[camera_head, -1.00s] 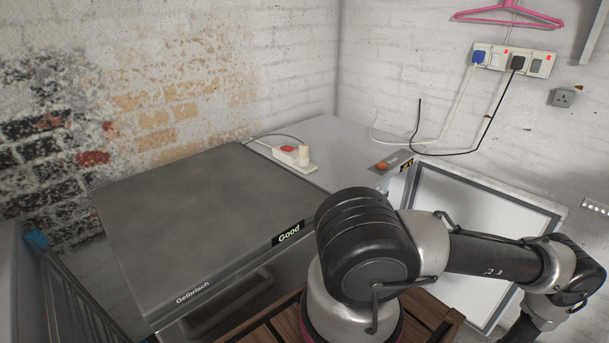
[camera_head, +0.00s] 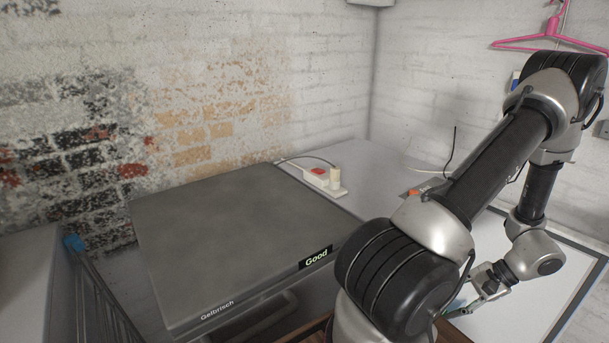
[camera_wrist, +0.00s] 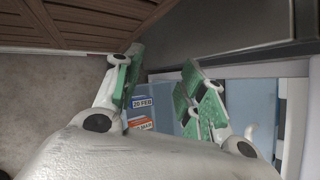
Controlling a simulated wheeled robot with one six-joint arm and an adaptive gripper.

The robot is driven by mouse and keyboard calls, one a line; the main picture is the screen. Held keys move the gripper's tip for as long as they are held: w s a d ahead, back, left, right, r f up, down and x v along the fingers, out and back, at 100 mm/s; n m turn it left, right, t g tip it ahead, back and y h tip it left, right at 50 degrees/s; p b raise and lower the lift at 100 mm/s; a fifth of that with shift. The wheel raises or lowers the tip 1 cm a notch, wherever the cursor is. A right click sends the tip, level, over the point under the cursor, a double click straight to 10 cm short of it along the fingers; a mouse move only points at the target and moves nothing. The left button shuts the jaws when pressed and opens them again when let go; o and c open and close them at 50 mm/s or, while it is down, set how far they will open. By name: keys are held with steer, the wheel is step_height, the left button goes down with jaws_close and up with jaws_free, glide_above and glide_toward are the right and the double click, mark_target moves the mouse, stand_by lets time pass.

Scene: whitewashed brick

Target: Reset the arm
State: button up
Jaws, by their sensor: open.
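My gripper (camera_wrist: 160,80) shows in the wrist view with its two green-padded fingers spread apart and nothing between them. In the head view my gripper (camera_head: 480,298) hangs low at the right, partly hidden behind my arm. The arm rises from the bottom centre to a high elbow at the upper right, then bends down towards the gripper. The gripper is right of the grey-topped appliance (camera_head: 235,235) marked "Gelbrisch" and in front of the white framed panel (camera_head: 545,270).
A white power strip (camera_head: 325,180) lies behind the appliance on a pale surface. A pink hanger (camera_head: 550,42) hangs on the right wall. Small blue (camera_wrist: 142,103) and orange (camera_wrist: 140,124) labelled items show beyond the fingers in the wrist view. Brown wooden slats (camera_wrist: 70,22) are at its upper left.

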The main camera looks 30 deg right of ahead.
steer(key=w+a+r+n+g+h, duration=0.1)
steer(key=w+a+r+n+g, duration=0.2)
steer(key=r, duration=0.5)
steer(key=w+a+r+n+g+h, duration=0.1)
steer(key=w+a+r+n, duration=0.2)
steer(key=r, duration=0.5)
steer(key=w+a+r+n+g+h, duration=0.1)
steer(key=w+a+r+n+g, duration=0.15)
steer(key=w+r, duration=0.4)
steer(key=w+a+r+n+t+h, duration=0.1)
steer(key=w+a+r+n+t, duration=0.1)
steer(key=a+r+n, duration=0.3)
steer(key=w+a+r+n+t+h, duration=0.2)
steer(key=a+r+n, duration=0.4)
steer(key=a+r, duration=0.4)
steer(key=shift+w+a+r+t, duration=0.35)
steer(key=shift+a+t, duration=0.4)
steer(key=shift+a, duration=0.2)
steer(key=shift+d+n, duration=0.15)
steer(key=shift+n, duration=0.1)
steer(key=shift+c, duration=0.6)
